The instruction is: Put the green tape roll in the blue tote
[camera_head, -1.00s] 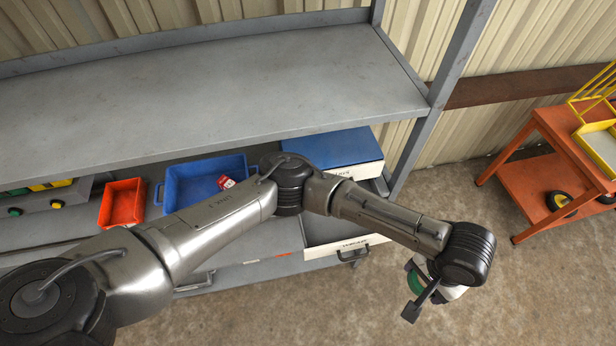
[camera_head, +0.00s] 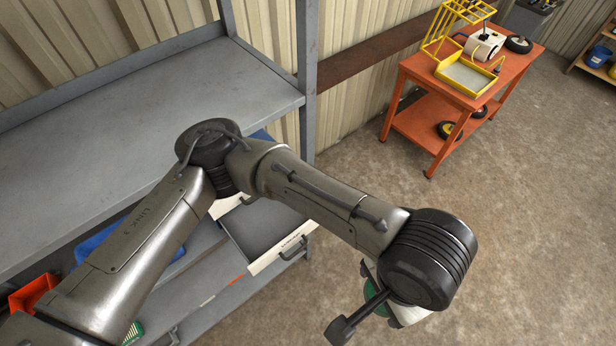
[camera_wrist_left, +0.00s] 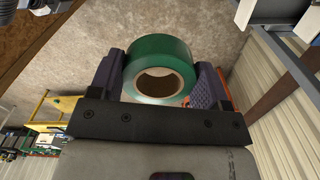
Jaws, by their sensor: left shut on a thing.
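The green tape roll (camera_wrist_left: 162,52) is held between the two dark fingers of my left gripper (camera_wrist_left: 158,80) in the left wrist view. Its pale core faces the camera. In the head view a green sliver of the roll (camera_head: 376,302) shows beside my wrist, above the concrete floor and right of the shelving. The blue tote (camera_head: 95,242) is on the lower shelf at the left, mostly hidden behind my left arm and the upper shelf. My right gripper is not in view.
A grey shelf unit (camera_head: 130,120) with an upright post (camera_head: 306,70) stands at the left. A drawer (camera_head: 270,235) stands open below it. A red bin (camera_head: 33,291) is at far left. An orange cart (camera_head: 440,105) stands upper right. The floor between is clear.

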